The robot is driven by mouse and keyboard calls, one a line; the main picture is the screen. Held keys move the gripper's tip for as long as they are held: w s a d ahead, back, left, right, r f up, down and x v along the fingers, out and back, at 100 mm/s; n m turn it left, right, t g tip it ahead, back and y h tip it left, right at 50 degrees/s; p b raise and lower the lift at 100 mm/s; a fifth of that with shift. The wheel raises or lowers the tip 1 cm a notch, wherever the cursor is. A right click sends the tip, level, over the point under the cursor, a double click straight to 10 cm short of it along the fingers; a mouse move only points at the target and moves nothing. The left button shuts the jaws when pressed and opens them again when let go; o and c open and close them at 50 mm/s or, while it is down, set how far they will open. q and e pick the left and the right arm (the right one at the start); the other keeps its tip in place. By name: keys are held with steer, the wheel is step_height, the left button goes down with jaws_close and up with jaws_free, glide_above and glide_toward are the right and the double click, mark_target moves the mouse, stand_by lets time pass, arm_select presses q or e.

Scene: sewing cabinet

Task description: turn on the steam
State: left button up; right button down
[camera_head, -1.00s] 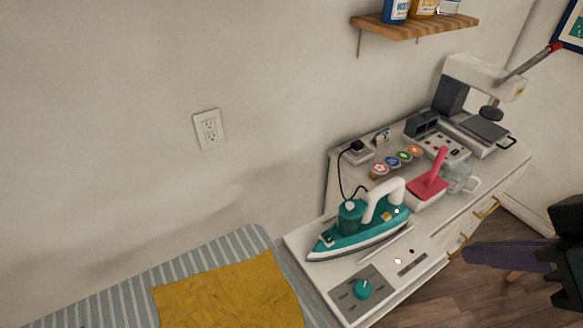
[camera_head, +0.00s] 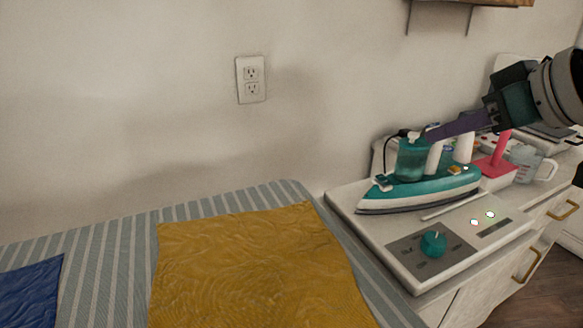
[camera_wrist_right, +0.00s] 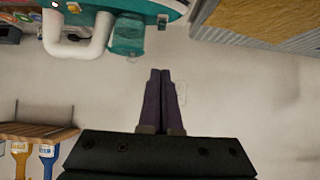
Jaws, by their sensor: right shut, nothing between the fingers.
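The teal and white steam iron (camera_head: 430,187) rests on the white steam station (camera_head: 350,205), with a teal tank (camera_head: 411,160) at its rear. In the right wrist view, the iron (camera_wrist_right: 120,8) shows upside down at the top with its white handle (camera_wrist_right: 75,48). The station's panel has a teal knob (camera_head: 433,243) and two bright round spots, a reddish-white one (camera_head: 474,222) and a greenish one (camera_head: 490,214). My right gripper (camera_head: 430,135) is shut and empty. In the head view its purple fingers overlap the iron's tank top and handle; contact cannot be told. My left gripper is out of view.
A yellow cloth (camera_head: 250,265) lies on the striped ironing surface (camera_head: 110,250) at left. A red holder (camera_head: 497,160) and a glass jug (camera_head: 530,163) stand behind the iron at right. A wall outlet (camera_head: 251,80) is above. The space over the panel is clear.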

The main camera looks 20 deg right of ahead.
steer(key=shift+w, duration=0.1)
stand_by(0.3)
steer(key=b, duration=0.2)
glide_above(387, 181)
steer(key=f, duration=0.6)
steer(key=shift+s+f, duration=0.15)
steer(key=shift+s, duration=0.05)
step_height(387, 181, down, 3)
steer(key=shift+r, duration=0.2)
steer(key=shift+w+f, duration=0.1)
steer(key=shift+f, duration=0.45)
